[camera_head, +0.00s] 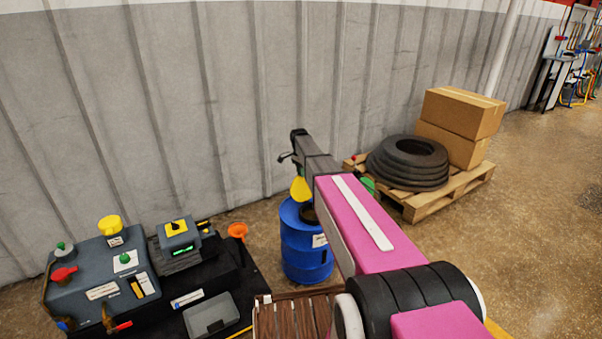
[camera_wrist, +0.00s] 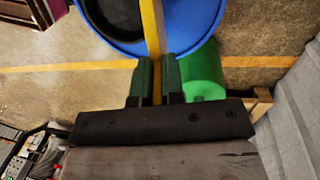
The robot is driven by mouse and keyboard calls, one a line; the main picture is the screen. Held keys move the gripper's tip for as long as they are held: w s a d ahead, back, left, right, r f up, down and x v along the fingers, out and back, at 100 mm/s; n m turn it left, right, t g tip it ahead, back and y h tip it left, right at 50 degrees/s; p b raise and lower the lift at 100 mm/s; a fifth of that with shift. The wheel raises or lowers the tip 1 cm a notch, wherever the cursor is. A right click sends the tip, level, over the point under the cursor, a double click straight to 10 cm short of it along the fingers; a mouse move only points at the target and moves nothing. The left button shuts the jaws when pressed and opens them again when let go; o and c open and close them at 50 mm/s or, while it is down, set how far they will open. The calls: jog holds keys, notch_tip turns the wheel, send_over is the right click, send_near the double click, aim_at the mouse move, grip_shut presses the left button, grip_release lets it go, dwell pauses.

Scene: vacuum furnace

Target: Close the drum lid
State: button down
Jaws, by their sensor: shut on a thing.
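The blue drum (camera_head: 304,262) stands on the floor in front of the wall. Its top has a dark round opening, also seen in the wrist view on the drum (camera_wrist: 200,22). A flat yellow piece (camera_head: 300,188), apparently the drum lid, stands steeply tilted above the drum top. In the wrist view the yellow lid (camera_wrist: 153,30) is nearly edge-on, across the drum top. My gripper (camera_wrist: 154,75) is shut on it, with one green finger on each side. In the head view my arm hides part of the drum's right side, and the fingers are hard to make out.
A green cylinder (camera_wrist: 203,75) is close beside the drum. To the right, a pallet (camera_head: 440,203) bears black tyres (camera_head: 407,163) and cardboard boxes (camera_head: 462,112). The wall is close behind.

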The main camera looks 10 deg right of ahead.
jog(key=s+d+f+t+y, duration=0.1)
jog(key=s+d+f+t, duration=0.1)
jog(key=s, duration=0.3)
jog(key=s+d+f+t+y, duration=0.2)
jog(key=s+f+t, duration=0.2)
jog(key=s, duration=0.2)
jog(key=s+d+f+t+y, duration=0.1)
jog(key=s+d+f+t, duration=0.2)
jog(key=s+f+t, duration=0.1)
jog(key=shift+s, duration=0.9)
jog(key=shift+s+f, duration=0.2)
jog(key=shift+f, duration=0.75)
jog(key=c, duration=1.2)
grip_release()
jog(key=shift+w+f, duration=0.1)
